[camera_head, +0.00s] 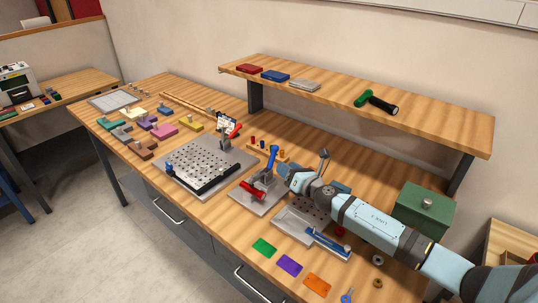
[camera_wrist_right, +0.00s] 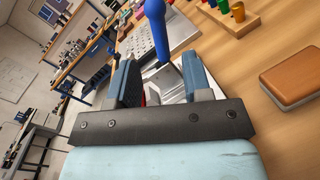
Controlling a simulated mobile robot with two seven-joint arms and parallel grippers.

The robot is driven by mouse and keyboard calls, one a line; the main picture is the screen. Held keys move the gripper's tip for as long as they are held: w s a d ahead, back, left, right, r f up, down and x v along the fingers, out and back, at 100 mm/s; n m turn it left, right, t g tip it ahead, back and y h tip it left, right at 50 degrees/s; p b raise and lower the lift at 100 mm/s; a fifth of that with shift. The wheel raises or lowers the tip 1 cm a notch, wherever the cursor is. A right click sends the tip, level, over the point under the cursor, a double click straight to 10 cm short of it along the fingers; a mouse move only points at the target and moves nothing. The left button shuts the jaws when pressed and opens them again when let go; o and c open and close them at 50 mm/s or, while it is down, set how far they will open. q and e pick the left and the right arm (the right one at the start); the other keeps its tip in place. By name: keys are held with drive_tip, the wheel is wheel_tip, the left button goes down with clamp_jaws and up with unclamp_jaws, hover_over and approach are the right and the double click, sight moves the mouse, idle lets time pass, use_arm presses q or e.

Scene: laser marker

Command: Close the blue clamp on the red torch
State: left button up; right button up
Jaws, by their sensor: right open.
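The blue clamp (camera_head: 272,158) stands on a grey base plate, its blue handle pointing up; the handle also shows in the right wrist view (camera_wrist_right: 155,32). The red torch (camera_head: 252,191) lies low at the front of this clamp; in the wrist view it is mostly hidden behind my left-hand finger. My right gripper (camera_head: 285,172) is just right of the clamp. In the wrist view its fingers (camera_wrist_right: 162,82) are apart, with the metal clamp body beyond the gap and the blue handle rising above it. I see nothing held. My left gripper is not in view.
A red-handled clamp (camera_head: 234,131) stands behind, near a perforated plate (camera_head: 207,160). A grey tray (camera_head: 290,226) is under my right forearm. A peg rack (camera_head: 268,150) stands behind the blue clamp. A green box (camera_head: 424,210) is at right; a shelf (camera_head: 350,92) overhangs the back.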

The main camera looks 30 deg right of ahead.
sight(274, 158)
drive_tip(key=w, duration=0.3)
drive_tip(key=w+a, duration=0.1)
drive_tip(key=w, duration=0.5)
drive_tip(key=shift+w+a, duration=0.3)
drive_tip(key=shift+a, duration=0.1)
drive_tip(key=shift+c, duration=0.3)
clamp_jaws()
